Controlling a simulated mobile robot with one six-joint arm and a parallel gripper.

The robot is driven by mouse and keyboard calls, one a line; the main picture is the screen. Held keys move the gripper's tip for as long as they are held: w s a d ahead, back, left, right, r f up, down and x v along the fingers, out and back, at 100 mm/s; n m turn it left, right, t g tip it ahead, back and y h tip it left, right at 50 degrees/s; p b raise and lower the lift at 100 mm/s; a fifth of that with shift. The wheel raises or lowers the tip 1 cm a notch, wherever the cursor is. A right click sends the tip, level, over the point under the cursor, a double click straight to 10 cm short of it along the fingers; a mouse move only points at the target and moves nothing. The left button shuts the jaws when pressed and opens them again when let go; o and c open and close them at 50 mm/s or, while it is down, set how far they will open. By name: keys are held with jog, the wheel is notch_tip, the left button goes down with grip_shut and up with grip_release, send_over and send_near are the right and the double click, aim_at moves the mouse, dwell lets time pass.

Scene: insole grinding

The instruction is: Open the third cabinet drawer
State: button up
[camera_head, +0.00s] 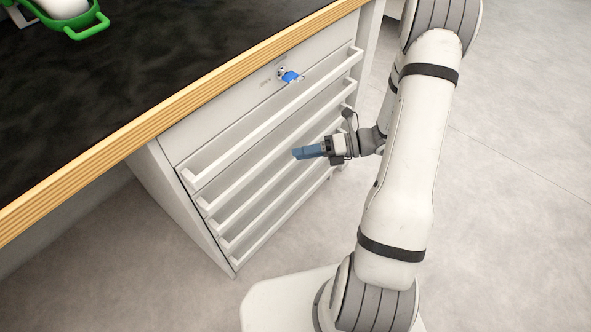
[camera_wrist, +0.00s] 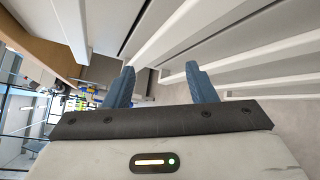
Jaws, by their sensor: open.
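The white cabinet (camera_head: 165,155) under the dark worktop has several stacked drawers, each with a long white bar handle; all look shut. The third handle down (camera_head: 221,226) is partly hidden behind my gripper and arm. My gripper (camera_head: 296,153) is in front of the right half of the drawer fronts, its blue fingers pointing left. In the wrist view my gripper (camera_wrist: 160,82) has its two blue fingers spread, with nothing held between them. White handle bars (camera_wrist: 260,48) run past the fingers above and to the right. I cannot tell whether a finger touches a bar.
A blue key (camera_head: 290,76) sticks out of the lock on the top drawer. The wood-edged worktop (camera_head: 190,108) overhangs the cabinet. A green tray (camera_head: 75,28) with a white item sits at its back left. The grey floor (camera_head: 510,200) to the right is clear.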

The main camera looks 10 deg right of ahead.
aim_at(297, 162)
jog(key=w+d+f+m+t+b, duration=0.2)
jog(key=d+f+m+t, duration=0.1)
jog(key=f+m, duration=0.25)
jog(key=w+d+f+m+t+b, duration=0.1)
jog(key=d+f+m+t+b, duration=0.15)
jog(key=f+m, duration=0.35)
jog(key=shift+n+t, duration=0.45)
jog(key=shift+n, duration=0.2)
jog(key=x, duration=0.5)
jog(key=f+b+x, duration=0.1)
jog(key=x, duration=0.2)
jog(key=shift+d, duration=0.1)
grip_shut()
